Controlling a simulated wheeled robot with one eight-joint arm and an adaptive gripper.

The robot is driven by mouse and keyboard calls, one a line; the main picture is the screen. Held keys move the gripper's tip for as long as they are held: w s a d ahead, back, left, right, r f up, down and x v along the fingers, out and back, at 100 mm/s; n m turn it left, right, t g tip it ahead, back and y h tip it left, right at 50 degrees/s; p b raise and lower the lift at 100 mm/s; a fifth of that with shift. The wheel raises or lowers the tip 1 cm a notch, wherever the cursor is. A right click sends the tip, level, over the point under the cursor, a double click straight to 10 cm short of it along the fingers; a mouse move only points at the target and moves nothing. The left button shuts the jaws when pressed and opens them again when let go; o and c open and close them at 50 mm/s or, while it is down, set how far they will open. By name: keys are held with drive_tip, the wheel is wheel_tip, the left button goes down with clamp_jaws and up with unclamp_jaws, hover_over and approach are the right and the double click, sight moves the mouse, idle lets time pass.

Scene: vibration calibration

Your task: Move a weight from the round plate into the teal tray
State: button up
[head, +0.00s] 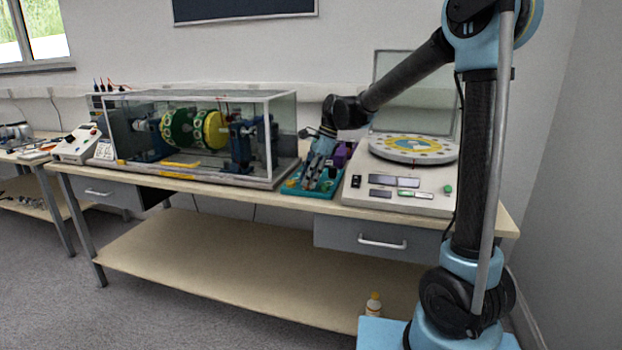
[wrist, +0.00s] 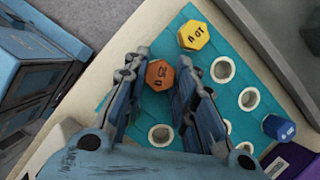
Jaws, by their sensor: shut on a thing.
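My gripper (wrist: 162,95) is shut on an orange hexagonal weight (wrist: 159,75), which sits between its fingertips over the teal tray (wrist: 186,55). I cannot tell whether the weight touches the tray. A yellow hexagonal weight (wrist: 194,35) and a blue weight (wrist: 279,127) are at the tray, which also has several empty round holes. In the head view my gripper (head: 311,178) points down at the teal tray (head: 326,192) on the bench. The round plate (head: 413,148) lies on the white machine to the right, with a yellow ring on top.
A glass-walled case (head: 195,138) with a drum rig stands left of the tray. The white machine (head: 400,185) with its raised clear lid stands close on the right. The bench front edge is near.

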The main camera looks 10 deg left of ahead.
drive_tip(key=shift+f, duration=0.15)
drive_tip(key=o, duration=0.9)
drive_tip(key=v, duration=1.2)
drive_tip(key=shift+w+a, duration=0.1)
